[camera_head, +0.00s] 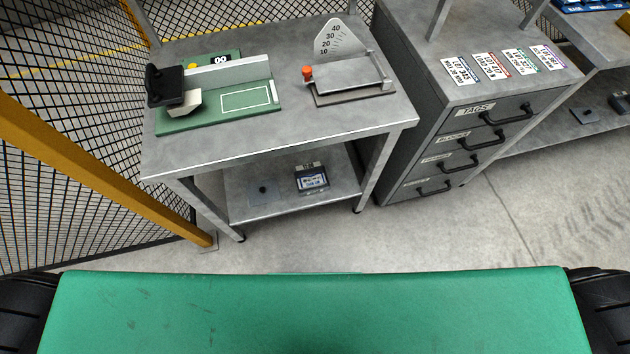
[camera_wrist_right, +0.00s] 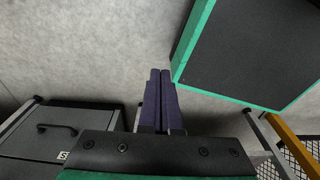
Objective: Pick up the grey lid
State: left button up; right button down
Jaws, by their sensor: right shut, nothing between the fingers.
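I cannot make out a grey lid for certain in either view. On the grey metal table (camera_head: 290,135) stands a device with a flat grey plate (camera_head: 346,76), an orange knob (camera_head: 307,71) and a numbered dial (camera_head: 338,38); I cannot tell whether any part of it is a lid. My right gripper (camera_wrist_right: 160,73) shows in the right wrist view with its two dark fingers together, holding nothing, over grey floor. It is not seen in the head view. My left gripper is in neither view.
A green board with a black-handled tool (camera_head: 165,85) lies on the table's left. A small box (camera_head: 312,178) sits on the lower shelf. A drawer cabinet (camera_head: 470,140) with several printed tags on top stands right of the table. Wire fencing (camera_head: 60,150) and a yellow post (camera_head: 100,160) bound the left.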

aim_at(266, 191)
jog(key=u, duration=0.75)
